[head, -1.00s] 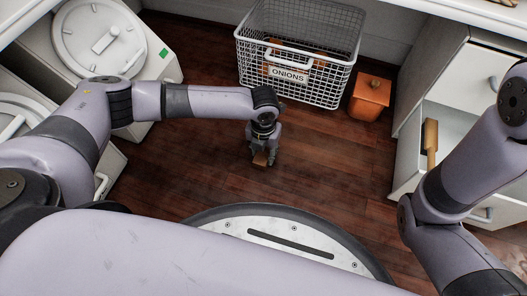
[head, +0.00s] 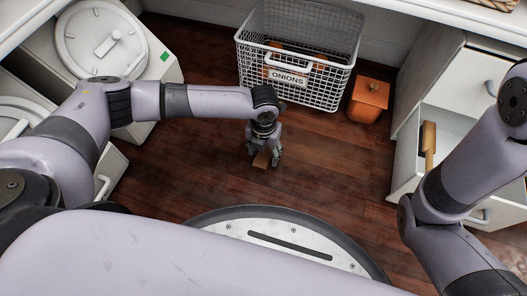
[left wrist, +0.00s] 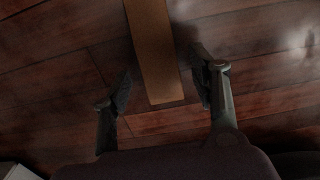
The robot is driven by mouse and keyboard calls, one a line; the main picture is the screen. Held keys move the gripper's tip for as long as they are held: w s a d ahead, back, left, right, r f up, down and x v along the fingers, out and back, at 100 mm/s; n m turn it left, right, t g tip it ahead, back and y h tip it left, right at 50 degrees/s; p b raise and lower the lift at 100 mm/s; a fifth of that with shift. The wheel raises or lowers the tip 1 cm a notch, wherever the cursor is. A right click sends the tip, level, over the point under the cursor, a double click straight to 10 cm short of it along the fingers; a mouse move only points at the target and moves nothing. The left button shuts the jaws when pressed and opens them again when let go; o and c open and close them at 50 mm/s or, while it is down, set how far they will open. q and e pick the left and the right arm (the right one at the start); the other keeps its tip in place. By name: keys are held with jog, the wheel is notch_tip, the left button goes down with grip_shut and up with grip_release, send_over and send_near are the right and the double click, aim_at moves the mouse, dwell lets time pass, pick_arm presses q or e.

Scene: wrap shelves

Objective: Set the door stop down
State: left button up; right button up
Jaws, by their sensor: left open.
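The door stop is a brown wooden wedge (head: 262,159) on the dark wood floor in the head view. In the left wrist view the door stop (left wrist: 153,50) is a long tan-brown strip running up from between the fingers. My left gripper (head: 264,157) points down over it, close to the floor. In the left wrist view my left gripper (left wrist: 165,92) is open, with a gap between each finger and the wedge. My right arm comes in from the right in the head view, but its gripper is out of the picture.
A white wire basket labelled ONIONS (head: 298,94) stands behind the gripper. An orange lidded box (head: 368,98) stands to its right. A white cabinet with an open drawer (head: 456,146) is at right. White units with a round lid (head: 98,62) are at left. Floor around the wedge is clear.

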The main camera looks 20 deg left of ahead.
aim_at(263, 157)
pick_arm(q)
notch_tip(263, 157, up, 11)
jog(key=p, duration=0.7)
jog(key=shift+f, duration=0.2)
